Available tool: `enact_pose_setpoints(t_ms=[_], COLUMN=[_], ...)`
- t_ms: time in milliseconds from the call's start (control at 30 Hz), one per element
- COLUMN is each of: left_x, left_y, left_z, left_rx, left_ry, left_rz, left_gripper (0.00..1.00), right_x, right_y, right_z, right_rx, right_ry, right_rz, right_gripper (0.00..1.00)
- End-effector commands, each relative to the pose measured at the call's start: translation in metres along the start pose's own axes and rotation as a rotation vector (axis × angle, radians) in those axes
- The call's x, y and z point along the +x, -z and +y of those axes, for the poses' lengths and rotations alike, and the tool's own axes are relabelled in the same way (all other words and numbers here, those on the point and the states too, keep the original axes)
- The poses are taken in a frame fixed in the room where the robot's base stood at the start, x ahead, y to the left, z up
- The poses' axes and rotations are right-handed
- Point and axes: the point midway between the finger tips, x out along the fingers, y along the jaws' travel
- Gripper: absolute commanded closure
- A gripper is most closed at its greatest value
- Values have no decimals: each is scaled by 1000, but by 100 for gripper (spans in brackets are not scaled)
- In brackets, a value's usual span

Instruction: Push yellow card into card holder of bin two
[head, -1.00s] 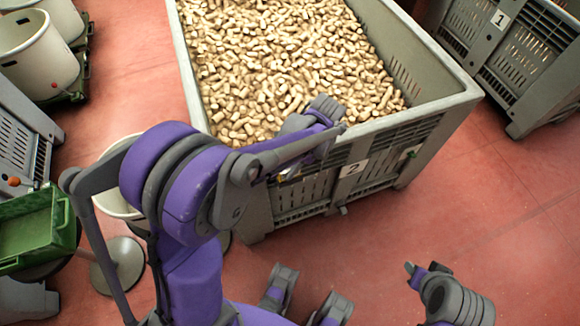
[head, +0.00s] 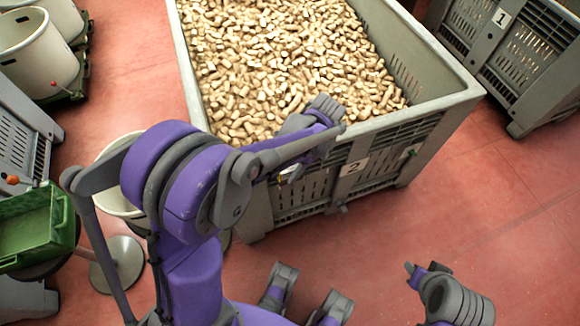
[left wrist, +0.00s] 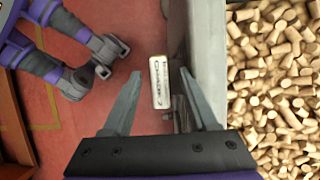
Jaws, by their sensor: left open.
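Bin two (head: 420,120) is a grey slatted bin full of cork stoppers, with a white "2" label (head: 353,168) on its front. My left gripper (left wrist: 166,78) is open at the bin's front wall, its fingers pointing down. In the head view my own arm mostly hides it. In the left wrist view a pale cream card-like piece with dark print (left wrist: 159,82) lies between the open fingers, with gaps on both sides. Its yellow colour does not show clearly there. I cannot tell the card holder apart from the dark parts beside the wall. My right gripper is not clearly seen.
Cork stoppers (head: 280,60) fill the bin behind its rim. Bin one (head: 515,50) stands at the upper right. White tubs (head: 35,45) and a green crate (head: 40,225) are at the left. The red floor (head: 490,210) right of bin two is clear.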

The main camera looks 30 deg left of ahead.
Motion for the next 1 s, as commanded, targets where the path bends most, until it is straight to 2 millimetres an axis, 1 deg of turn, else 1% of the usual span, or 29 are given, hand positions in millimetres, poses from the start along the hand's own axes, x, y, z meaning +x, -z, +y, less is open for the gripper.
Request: enact_pose_setpoints(t_ms=[67, 167, 500, 600, 700, 800, 1000], left_x=[-3, -13, -80, -94, -103, -108, -108], left_y=[0, 0, 0, 0, 0, 0, 0], left_z=[0, 0, 0, 0, 0, 0, 0], left_rx=[0, 1, 1, 2, 1, 0, 0], left_ry=[0, 0, 0, 0, 0, 0, 0], left_rz=[0, 0, 0, 0, 0, 0, 0], left_gripper=[41, 41, 41, 41, 41, 41, 41], right_x=[0, -2, -11, -12, -13, -13, -13], right_y=[0, 1, 6, 7, 7, 7, 7], right_z=[0, 0, 0, 0, 0, 0, 0], right_rx=[0, 0, 0, 0, 0, 0, 0], right_ry=[0, 0, 0, 0, 0, 0, 0], right_rz=[0, 1, 4, 4, 5, 5, 5], right_gripper=[59, 59, 59, 59, 59, 59, 59])
